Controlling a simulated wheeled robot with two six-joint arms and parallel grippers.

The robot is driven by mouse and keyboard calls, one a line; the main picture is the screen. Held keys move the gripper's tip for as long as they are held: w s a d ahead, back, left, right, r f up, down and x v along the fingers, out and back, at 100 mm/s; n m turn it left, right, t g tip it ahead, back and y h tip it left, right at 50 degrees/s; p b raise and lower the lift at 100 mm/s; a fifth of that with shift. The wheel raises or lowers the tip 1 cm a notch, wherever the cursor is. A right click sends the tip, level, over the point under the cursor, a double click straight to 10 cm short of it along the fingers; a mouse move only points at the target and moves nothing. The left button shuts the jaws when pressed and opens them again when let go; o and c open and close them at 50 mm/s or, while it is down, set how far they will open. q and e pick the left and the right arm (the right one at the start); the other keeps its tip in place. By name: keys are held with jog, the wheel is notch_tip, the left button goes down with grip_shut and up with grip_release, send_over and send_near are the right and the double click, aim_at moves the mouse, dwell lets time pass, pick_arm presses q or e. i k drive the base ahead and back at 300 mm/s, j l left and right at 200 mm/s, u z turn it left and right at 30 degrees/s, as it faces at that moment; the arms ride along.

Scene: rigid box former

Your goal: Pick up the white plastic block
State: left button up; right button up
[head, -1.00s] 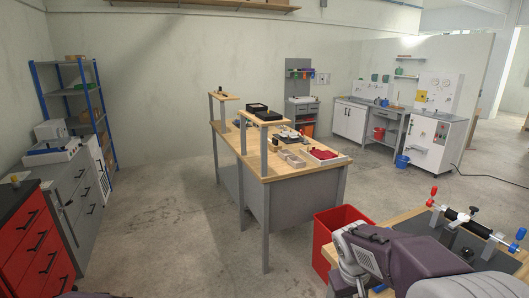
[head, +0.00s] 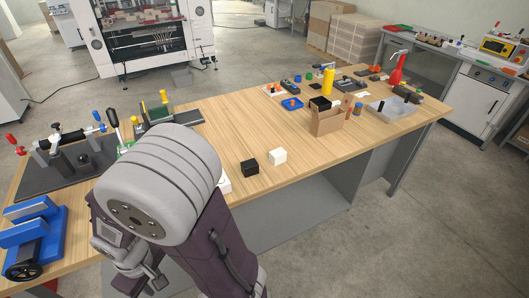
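The white plastic block (head: 278,156) is a small cube on the wooden workbench (head: 232,137), near its front edge. A black block (head: 250,168) of similar size sits just left of it, with a small gap between them. One of my arms fills the lower left of the head view, in front of part of the bench and well left of the white block. I cannot make out fingertips of either gripper. Nothing touches the white block.
A cardboard box (head: 327,121), a yellow bottle (head: 328,82), a grey tray (head: 392,108) and a red bottle (head: 397,72) stand farther right. A blue vise (head: 35,232) and a dark fixture plate (head: 62,172) are at left. Bench around the blocks' right side is clear.

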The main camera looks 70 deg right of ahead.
aim_at(278, 156)
jog(key=z, duration=2.7)
jog(key=i+l+u, duration=0.15)
jog(key=l+u, duration=0.25)
jog(key=i+l+u, duration=0.15)
jog(key=l+u, duration=0.6)
jog(key=i+j, duration=0.05)
